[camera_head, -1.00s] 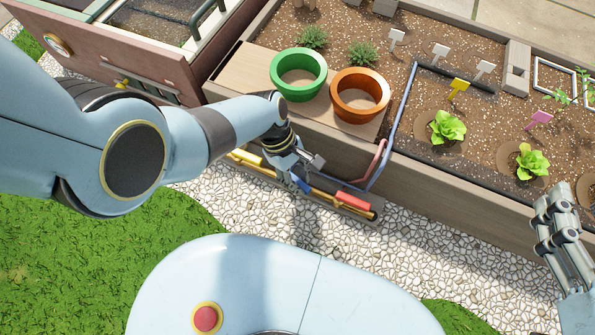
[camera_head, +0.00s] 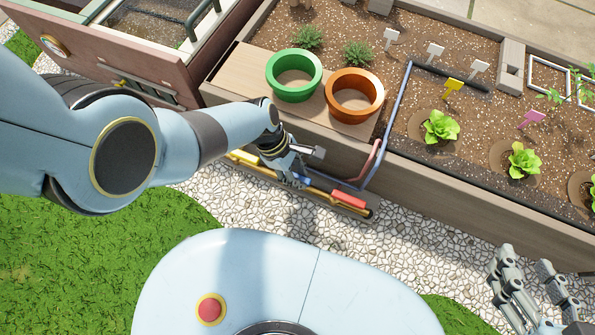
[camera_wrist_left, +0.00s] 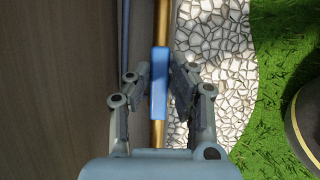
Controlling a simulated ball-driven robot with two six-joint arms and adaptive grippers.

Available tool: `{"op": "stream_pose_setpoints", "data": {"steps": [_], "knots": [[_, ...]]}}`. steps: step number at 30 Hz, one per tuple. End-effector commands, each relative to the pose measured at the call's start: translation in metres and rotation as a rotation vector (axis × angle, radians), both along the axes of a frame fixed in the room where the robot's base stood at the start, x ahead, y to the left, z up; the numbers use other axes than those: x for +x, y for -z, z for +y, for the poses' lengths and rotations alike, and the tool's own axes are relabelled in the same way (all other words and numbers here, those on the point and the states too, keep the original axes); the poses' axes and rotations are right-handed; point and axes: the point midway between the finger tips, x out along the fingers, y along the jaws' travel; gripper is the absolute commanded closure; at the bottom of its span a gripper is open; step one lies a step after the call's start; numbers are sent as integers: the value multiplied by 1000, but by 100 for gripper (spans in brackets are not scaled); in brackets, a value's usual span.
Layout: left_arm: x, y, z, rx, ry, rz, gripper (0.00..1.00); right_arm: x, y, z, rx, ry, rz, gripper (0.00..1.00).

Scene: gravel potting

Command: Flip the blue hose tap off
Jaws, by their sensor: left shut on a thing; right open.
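The blue hose tap's lever (camera_wrist_left: 160,82) lies along the brass pipe (camera_wrist_left: 161,25) in the left wrist view. My left gripper (camera_wrist_left: 160,72) has a finger on each side of the lever and is shut on it. In the head view my left gripper (camera_head: 297,180) is down at the pipe on the planter's front, and it mostly hides the blue tap there. A red tap lever (camera_head: 349,198) is to its right on the same pipe, and a yellow one (camera_head: 245,157) is to its left. My right gripper (camera_head: 525,260) is open and empty over the gravel at lower right.
A green pot (camera_head: 294,88) and an orange pot (camera_head: 354,104) stand on a wooden board above the pipe. Blue and pink hoses (camera_head: 371,160) run close to the pipe's right part. Lettuces (camera_head: 440,128) grow in the bed. White gravel (camera_head: 420,230) lies open in front.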

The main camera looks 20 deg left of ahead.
Motion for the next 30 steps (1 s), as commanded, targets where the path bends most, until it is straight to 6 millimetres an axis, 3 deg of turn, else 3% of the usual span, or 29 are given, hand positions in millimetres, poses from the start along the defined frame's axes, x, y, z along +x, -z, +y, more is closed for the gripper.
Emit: {"op": "stream_pose_setpoints", "data": {"steps": [2,3,8,20,30], "knots": [[0,0,0,-1,-4,-1,100,0,0,0,0,0,-1,58],[0,0,0,-1,-4,-1,79,0,0,0,0,0,-1,58],[0,0,0,-1,-1,0,58,1,0,0,0,0,-2,58],[0,-3,2,-1,0,-1,58,0,1,0,0,0,1,58],[2,-41,18,2,-2,-4,58,0,0,0,0,0,0,58]]}}
